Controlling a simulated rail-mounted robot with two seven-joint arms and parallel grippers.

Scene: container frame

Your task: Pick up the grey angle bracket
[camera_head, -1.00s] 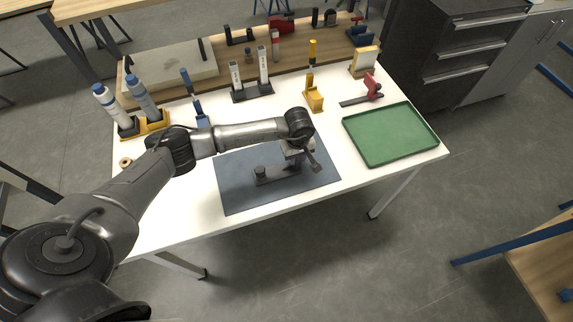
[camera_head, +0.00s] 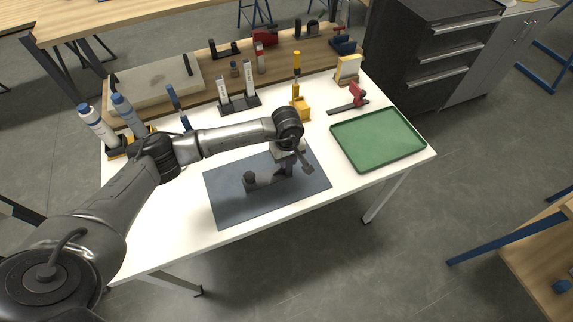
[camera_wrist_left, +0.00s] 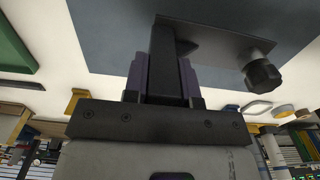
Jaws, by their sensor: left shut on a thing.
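The grey angle bracket (camera_head: 268,182) is a dark piece with a flat foot, an upright at its right end and a black knob at its left end. It is over the blue-grey mat (camera_head: 232,206), and I cannot tell whether its foot touches the mat. My left gripper (camera_head: 287,160) is above its right end, pointing down. In the left wrist view the gripper (camera_wrist_left: 165,75) is shut on the upright of the bracket (camera_wrist_left: 215,42), with the foot and knob reaching to the right. My right gripper is not in view.
A green tray (camera_head: 378,140) lies at the table's right. A red clamp (camera_head: 351,98), a yellow-handled tool (camera_head: 298,95), a dark holder with two white-faced uprights (camera_head: 239,103) and bottles (camera_head: 98,127) line the back. The front strip of white table (camera_head: 175,240) is clear.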

